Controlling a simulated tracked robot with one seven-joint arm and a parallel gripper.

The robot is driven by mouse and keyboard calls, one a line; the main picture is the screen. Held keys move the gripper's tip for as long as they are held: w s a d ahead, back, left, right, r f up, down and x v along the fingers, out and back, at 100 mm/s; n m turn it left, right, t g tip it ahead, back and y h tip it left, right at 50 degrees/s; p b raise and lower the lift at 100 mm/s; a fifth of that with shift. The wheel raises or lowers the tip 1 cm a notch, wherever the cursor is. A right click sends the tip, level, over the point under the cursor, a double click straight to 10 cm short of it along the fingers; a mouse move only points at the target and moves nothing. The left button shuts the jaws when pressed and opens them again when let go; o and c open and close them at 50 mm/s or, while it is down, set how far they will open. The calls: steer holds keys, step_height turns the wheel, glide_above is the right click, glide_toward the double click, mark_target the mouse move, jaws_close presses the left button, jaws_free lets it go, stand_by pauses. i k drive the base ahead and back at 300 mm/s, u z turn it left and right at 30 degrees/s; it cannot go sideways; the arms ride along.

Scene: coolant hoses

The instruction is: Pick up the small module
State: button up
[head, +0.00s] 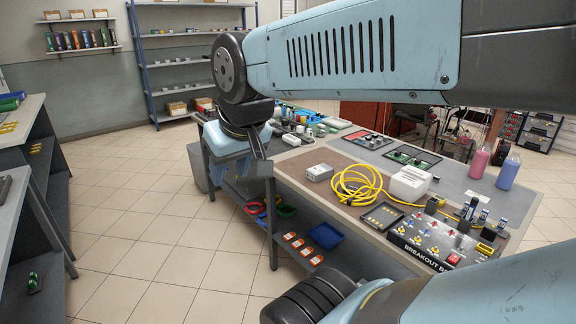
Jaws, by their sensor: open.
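A small light-grey box-shaped module (319,173) sits on the brown mat (290,166) near the workbench's left front edge. It looks like the small module, though I cannot be sure. My gripper (259,178) hangs down from my wrist at the picture's centre left, in front of the bench edge and left of the grey module. It is apart from the module and empty. The fingers are small and dark here, and the gap between them is hard to make out.
A coiled yellow cable (358,188) and a white device (410,182) lie right of the module. A breakout box (436,240) stands at the front right, with two bottles (508,171) behind. The bench's lower shelf holds a blue tray (324,235). Tiled floor is free to the left.

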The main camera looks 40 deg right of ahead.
mark_target(316, 174)
steer(key=i, duration=1.2)
steer(key=z, duration=2.85)
steer(key=k, duration=0.55)
steer(key=z, duration=0.15)
steer(key=i, duration=0.55)
steer(key=u, duration=0.1)
